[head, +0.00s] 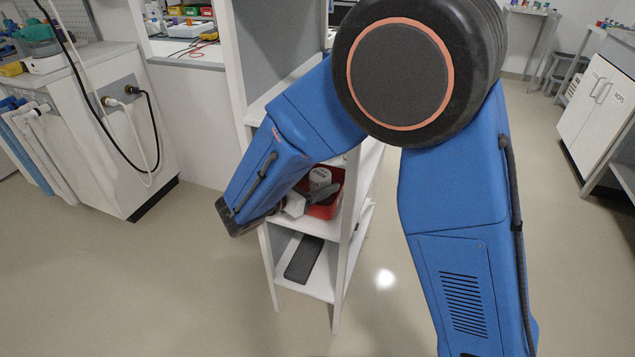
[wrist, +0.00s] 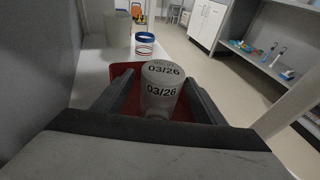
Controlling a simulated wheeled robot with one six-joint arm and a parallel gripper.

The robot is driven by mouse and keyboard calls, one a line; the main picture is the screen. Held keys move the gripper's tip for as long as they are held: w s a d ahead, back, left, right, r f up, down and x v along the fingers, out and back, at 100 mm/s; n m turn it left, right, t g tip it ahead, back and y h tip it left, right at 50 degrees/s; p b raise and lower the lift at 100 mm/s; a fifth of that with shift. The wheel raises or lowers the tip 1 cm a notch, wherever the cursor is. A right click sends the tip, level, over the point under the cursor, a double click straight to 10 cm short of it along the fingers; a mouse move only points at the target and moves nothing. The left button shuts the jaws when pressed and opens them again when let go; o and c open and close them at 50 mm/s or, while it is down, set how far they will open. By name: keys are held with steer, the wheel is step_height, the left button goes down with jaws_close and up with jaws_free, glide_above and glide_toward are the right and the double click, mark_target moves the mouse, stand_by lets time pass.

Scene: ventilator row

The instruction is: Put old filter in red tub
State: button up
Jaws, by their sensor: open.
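The filter, a pale cylinder (wrist: 162,88) marked "03/26", stands in the red tub (wrist: 121,69) in the wrist view. The head view also shows the pale cylinder (head: 320,177) inside the red tub (head: 337,192) on a white shelf. My gripper (wrist: 161,84) is open, with one dark finger on each side of the cylinder. I cannot tell whether either finger touches it. The cylinder's base is hidden, and my arm covers part of the tub in the head view.
A blue-rimmed clear container (wrist: 145,44) stands on the shelf beyond the tub. A dark flat object (head: 304,259) lies on the lower shelf. A white machine with hoses (head: 105,130) stands at left.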

steer(key=v, duration=1.2)
